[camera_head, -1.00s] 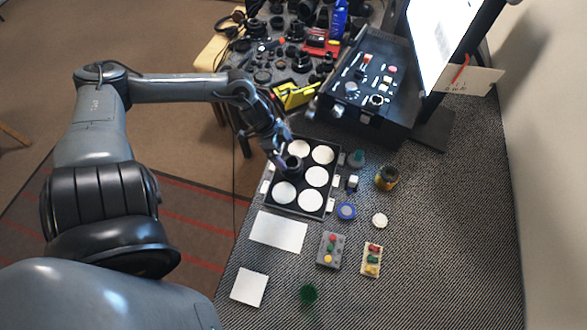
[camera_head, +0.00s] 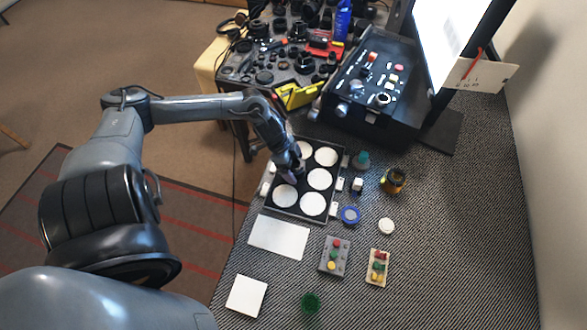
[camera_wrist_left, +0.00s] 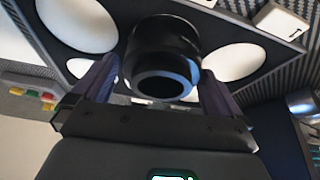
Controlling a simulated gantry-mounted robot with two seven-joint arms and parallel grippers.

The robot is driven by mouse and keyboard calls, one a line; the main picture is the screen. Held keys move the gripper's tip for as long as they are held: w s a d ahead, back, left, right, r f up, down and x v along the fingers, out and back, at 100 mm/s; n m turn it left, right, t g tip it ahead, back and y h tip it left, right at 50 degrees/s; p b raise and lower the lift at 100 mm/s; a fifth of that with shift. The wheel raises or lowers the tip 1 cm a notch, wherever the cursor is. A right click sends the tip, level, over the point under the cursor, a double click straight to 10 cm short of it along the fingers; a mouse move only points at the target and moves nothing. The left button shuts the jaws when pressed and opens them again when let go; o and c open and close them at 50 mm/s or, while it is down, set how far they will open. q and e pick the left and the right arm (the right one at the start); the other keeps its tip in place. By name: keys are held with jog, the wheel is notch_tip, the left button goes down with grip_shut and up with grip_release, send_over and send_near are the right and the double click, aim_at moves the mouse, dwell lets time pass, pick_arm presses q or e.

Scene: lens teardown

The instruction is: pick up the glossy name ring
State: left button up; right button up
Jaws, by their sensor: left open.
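The glossy name ring appears as a short, shiny black cylinder (camera_wrist_left: 163,38) with a dark round opening in the left wrist view. It is on the black tray with white discs (camera_head: 333,172), and in the head view my gripper largely hides it. My left gripper (camera_head: 290,173) is low over the left-middle part of the tray. In the left wrist view its two fingers (camera_wrist_left: 158,88) are apart, one on each side of the ring. I cannot tell whether they touch it. My right gripper is not in view.
Right of the tray are a teal-capped bottle (camera_head: 362,160), an amber jar (camera_head: 394,180) and a blue round container (camera_head: 350,215). A white sheet (camera_head: 279,236) lies in front. A black case (camera_head: 366,105) stands behind, beside a monitor. The table's right side is clear.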

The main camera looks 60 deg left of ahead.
pick_arm(q)
jog(key=c, duration=0.8)
jog(key=shift+c, duration=0.2)
